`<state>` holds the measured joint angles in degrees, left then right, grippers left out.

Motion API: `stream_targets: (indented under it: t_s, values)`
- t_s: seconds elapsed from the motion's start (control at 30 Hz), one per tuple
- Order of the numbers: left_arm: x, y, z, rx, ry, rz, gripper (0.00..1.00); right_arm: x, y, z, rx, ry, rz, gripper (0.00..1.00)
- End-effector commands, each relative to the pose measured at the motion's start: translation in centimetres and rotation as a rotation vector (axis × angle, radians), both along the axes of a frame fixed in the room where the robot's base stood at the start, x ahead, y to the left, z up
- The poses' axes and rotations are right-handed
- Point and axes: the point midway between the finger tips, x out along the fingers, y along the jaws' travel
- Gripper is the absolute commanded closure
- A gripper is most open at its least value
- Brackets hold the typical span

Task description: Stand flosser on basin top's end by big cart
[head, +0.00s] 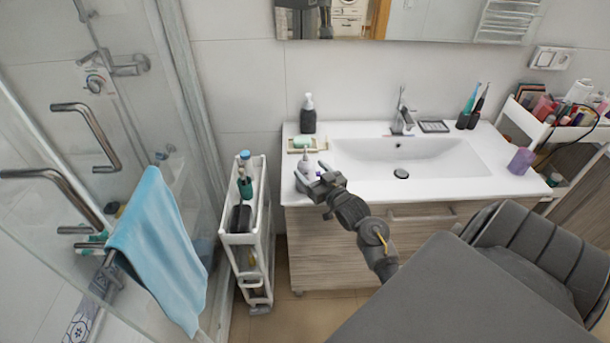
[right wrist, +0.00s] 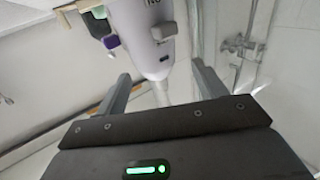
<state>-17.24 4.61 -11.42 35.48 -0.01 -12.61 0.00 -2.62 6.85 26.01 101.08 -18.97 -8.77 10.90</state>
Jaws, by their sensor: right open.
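The flosser (head: 304,162) is a small white bottle-like device on the left end of the white basin top (head: 440,187), in front of the soap tray. My right gripper (head: 311,173) is open at the flosser, over the front left of the basin top. Its fingers (right wrist: 163,92) are apart; contact with the flosser cannot be told. My left gripper is not in view. The wide cart (head: 540,130) stands at the right end.
A slim white cart (head: 240,238) stands left of the basin. A dark soap bottle (head: 308,116) and a soap tray (head: 303,144) are at the back left. A purple cup (head: 521,161) and two toothbrushes (head: 470,100) stand at the right. The tap (head: 402,118) is behind the bowl.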

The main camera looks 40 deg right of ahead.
Motion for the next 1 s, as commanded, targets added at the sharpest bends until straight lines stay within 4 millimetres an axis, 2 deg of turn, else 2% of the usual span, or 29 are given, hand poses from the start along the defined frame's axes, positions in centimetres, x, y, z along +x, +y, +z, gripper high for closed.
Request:
stream_targets:
  t_s: [0.03, 0.1, 0.23, 0.57, 1.0]
  values:
    - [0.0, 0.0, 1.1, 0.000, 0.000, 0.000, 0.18, 0.8, -0.3, 0.8, 0.001, -0.002, 0.000, 0.30]
    - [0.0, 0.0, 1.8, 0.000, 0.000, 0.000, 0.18, 1.8, -0.6, 0.9, 0.001, 0.000, 0.000, 0.30]
    - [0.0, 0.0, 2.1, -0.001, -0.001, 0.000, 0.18, 3.4, -0.8, 0.6, 0.000, 0.000, 0.000, 0.30]
    - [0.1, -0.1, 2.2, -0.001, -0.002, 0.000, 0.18, 4.0, -0.8, 0.4, -0.001, 0.000, 0.000, 0.30]
    - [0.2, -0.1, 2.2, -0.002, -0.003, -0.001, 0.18, 4.0, -0.8, 0.3, -0.001, 0.000, 0.000, 0.87]
